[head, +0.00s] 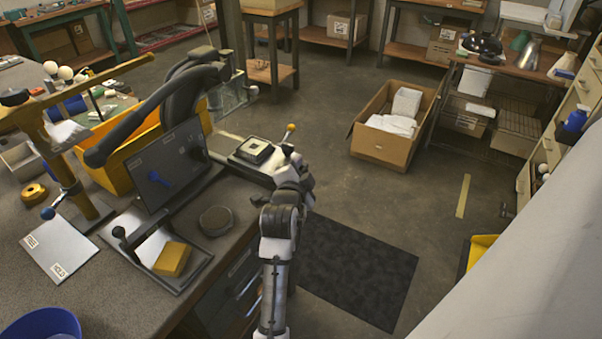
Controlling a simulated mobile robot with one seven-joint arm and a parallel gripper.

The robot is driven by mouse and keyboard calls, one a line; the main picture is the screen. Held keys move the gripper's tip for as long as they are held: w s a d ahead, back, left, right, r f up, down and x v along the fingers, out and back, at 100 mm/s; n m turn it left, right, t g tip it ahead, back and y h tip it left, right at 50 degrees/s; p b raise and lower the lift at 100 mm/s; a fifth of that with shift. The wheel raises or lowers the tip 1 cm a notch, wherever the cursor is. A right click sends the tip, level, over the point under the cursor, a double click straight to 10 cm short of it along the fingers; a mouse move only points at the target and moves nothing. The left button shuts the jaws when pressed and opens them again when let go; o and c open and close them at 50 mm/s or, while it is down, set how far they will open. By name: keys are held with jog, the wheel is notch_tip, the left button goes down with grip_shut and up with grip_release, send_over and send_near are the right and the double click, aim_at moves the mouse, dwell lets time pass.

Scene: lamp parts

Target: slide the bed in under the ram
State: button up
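A light flat plate with a dark square fixture on it, which looks like the bed (250,152), sits at the bench's right edge, clear of the large dark machine. A yellow ball knob (291,128) on a short rod rises at its right end. The dark machine (180,95) with a long thick lever stands left of the plate; I cannot make out a ram on it. My gripper (284,160) is at the plate's right end, close under the knob. Whether it touches the plate or the rod I cannot tell. Its fingers are too small and overlapped to read.
A dark upright panel (165,165) with a blue mark stands in front of the machine. A yellow lever stand (62,150) is at left. Open floor lies right of the bench.

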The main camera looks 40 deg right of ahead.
jog(key=b+v, duration=0.1)
jog(key=v, duration=1.2)
jog(key=shift+s+a, duration=0.15)
jog(key=shift+a, duration=0.2)
jog(key=shift+c, duration=0.2)
